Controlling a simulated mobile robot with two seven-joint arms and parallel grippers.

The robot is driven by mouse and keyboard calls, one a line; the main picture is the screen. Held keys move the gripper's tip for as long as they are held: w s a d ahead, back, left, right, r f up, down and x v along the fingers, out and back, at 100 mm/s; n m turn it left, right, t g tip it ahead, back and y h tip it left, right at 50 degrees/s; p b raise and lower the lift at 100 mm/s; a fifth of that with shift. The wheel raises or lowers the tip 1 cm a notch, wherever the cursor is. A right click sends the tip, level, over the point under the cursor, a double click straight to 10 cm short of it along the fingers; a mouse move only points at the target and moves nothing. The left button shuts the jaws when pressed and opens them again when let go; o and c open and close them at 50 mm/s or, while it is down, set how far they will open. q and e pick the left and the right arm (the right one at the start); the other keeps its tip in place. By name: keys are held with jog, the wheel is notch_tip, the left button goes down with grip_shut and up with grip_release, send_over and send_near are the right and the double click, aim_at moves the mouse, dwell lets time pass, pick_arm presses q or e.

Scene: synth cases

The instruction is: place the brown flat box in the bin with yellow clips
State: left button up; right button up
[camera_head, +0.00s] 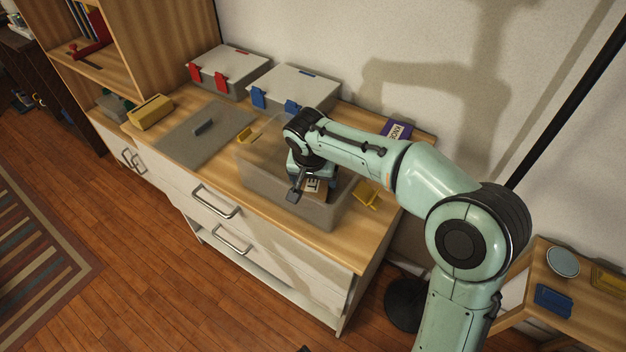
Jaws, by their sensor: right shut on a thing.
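The bin with yellow clips (262,182) is a grey, open-topped box on the wooden cabinet top. My right gripper (306,190) points down at the bin's opening and is shut on the brown flat box (316,196). Only a small part of the brown box shows, with dark lettering on a light patch; the gripper hides the rest. It appears within the bin's walls, but I cannot tell whether it touches the floor of the bin. My left gripper is not in view.
A grey lid-like panel (190,140) with a dark handle lies left of the bin. A closed bin with red clips (236,62), a closed bin with blue clips (300,84) and a purple box (396,130) stand behind. A yellow object (151,111) lies at far left.

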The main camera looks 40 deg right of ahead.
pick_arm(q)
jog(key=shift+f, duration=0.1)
pick_arm(e)
jog(key=shift+f, duration=0.15)
jog(key=shift+f, duration=0.1)
jog(key=o, duration=1)
jog(key=shift+c, duration=0.2)
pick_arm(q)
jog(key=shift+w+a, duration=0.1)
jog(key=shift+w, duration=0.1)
pick_arm(e)
jog(key=shift+r, duration=0.25)
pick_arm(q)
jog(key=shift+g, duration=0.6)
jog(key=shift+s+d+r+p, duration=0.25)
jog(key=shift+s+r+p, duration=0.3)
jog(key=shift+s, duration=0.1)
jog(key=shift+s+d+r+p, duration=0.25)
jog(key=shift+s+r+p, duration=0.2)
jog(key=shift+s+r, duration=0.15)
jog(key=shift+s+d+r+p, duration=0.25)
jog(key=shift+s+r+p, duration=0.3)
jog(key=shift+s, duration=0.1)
pick_arm(e)
jog(key=v, duration=1.2)
jog(key=shift+f, duration=0.1)
